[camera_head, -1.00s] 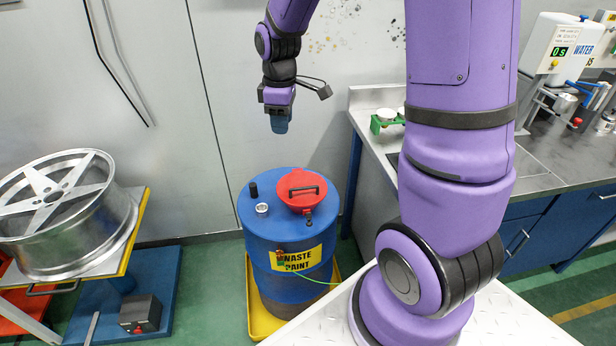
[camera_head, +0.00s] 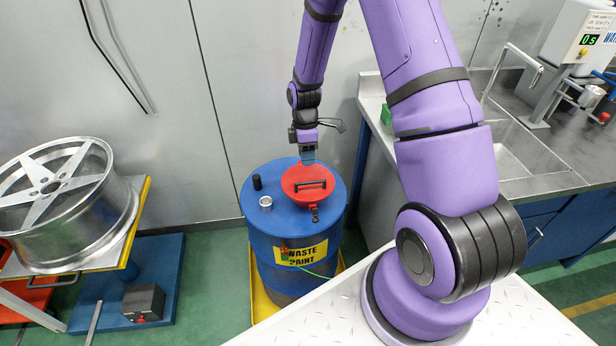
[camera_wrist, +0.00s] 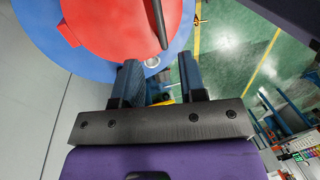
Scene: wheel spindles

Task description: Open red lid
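The red lid (camera_head: 308,185) sits closed on top of the blue waste paint drum (camera_head: 252,215). A dark bar handle (camera_head: 311,184) runs across the lid. My gripper (camera_head: 308,158) is above the far edge of the lid, pointing down. In the wrist view my gripper (camera_wrist: 158,78) shows two blue fingers set apart with nothing between them. The red lid (camera_wrist: 110,25) fills the top of that view, with part of the handle (camera_wrist: 160,22) beyond the fingertips. Whether the fingers touch the lid is unclear.
A black cap (camera_head: 257,182) and a silver-rimmed opening (camera_head: 265,203) are on the drum top, left of the lid. A wheel rim (camera_head: 62,205) lies on a stand at left. A metal sink counter (camera_head: 530,165) is at right. The wall is close behind the drum.

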